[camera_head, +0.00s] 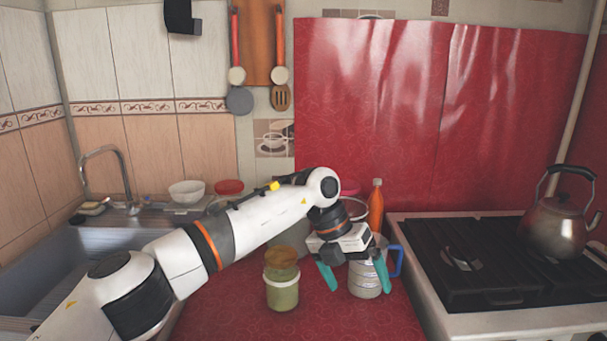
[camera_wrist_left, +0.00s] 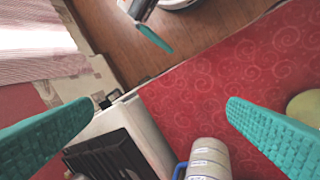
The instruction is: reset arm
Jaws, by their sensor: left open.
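My left gripper (camera_head: 358,281) reaches over the red counter from the left, fingers pointing down. Its teal fingers are wide apart with nothing between them in the left wrist view (camera_wrist_left: 160,108). In the head view it overlaps a pale jug with a blue handle (camera_head: 366,280); I cannot tell whether they touch. The jug also shows at the bottom of the wrist view (camera_wrist_left: 208,158). A teal finger of my right gripper (camera_wrist_left: 155,40) shows at the top of the wrist view; its opening cannot be told.
A green jar with a brown lid (camera_head: 282,290) stands left of the jug. An orange bottle (camera_head: 376,205) stands behind. A stove (camera_head: 490,318) with a metal kettle (camera_head: 560,228) is on the right, a sink (camera_head: 45,270) on the left. The front of the red counter (camera_head: 235,310) is clear.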

